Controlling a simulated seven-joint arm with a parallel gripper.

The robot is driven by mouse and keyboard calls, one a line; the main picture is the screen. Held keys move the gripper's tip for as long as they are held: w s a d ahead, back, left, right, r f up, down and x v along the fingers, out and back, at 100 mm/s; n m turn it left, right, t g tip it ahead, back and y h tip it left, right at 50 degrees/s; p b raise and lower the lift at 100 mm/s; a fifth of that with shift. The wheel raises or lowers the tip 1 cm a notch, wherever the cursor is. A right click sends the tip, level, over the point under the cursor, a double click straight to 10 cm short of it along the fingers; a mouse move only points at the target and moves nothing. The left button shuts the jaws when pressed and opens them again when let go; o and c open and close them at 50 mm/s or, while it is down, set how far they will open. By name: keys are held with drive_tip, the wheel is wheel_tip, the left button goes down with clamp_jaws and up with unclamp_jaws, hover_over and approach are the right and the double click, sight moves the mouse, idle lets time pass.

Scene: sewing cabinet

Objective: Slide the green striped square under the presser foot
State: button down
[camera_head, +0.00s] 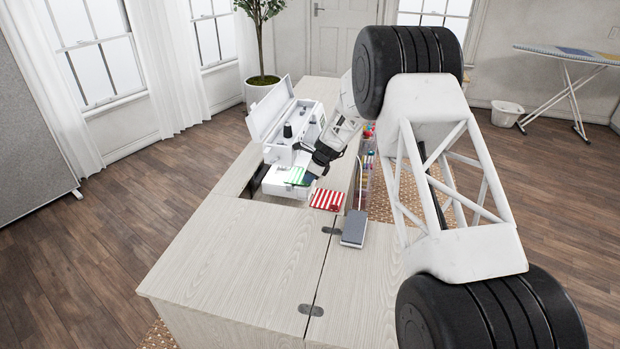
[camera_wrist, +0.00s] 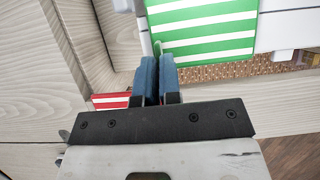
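The green striped square (camera_head: 296,174) lies on the white bed of the sewing machine (camera_head: 285,186). In the wrist view, the green striped square (camera_wrist: 205,38) fills the top right, with its near edge beside my fingertips. My gripper (camera_wrist: 158,72) has its two blue fingers nearly together around a small green tab at that edge. The tab is mostly hidden between the fingers. In the head view, my gripper (camera_head: 309,176) is at the right side of the square, and the fingers are hard to make out. I cannot make out the presser foot.
A red striped square (camera_head: 326,199) lies on the cabinet top in front of the machine, with a small red tab. A grey pedal (camera_head: 354,229) lies right of it. Clear bins with colourful items (camera_head: 367,160) stand along the right. The near cabinet top (camera_head: 235,255) is clear.

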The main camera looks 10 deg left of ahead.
sight(297, 184)
drive_tip(key=shift+s+a+f, duration=0.15)
drive_tip(key=shift+s+a, duration=0.05)
drive_tip(key=shift+a, duration=0.65)
drive_tip(key=shift+s+a+f, duration=0.15)
drive_tip(key=shift+a, duration=0.65)
drive_tip(key=shift+s+a, duration=0.1)
drive_tip(key=shift+a, duration=0.45)
drive_tip(key=c, duration=1.2)
unclamp_jaws()
drive_tip(key=shift+d+r, duration=0.1)
drive_tip(key=shift+r, duration=0.05)
drive_tip(key=v, duration=0.6)
drive_tip(key=shift+w+r, duration=0.2)
drive_tip(key=shift+r, duration=0.2)
drive_tip(key=shift+v, duration=0.8)
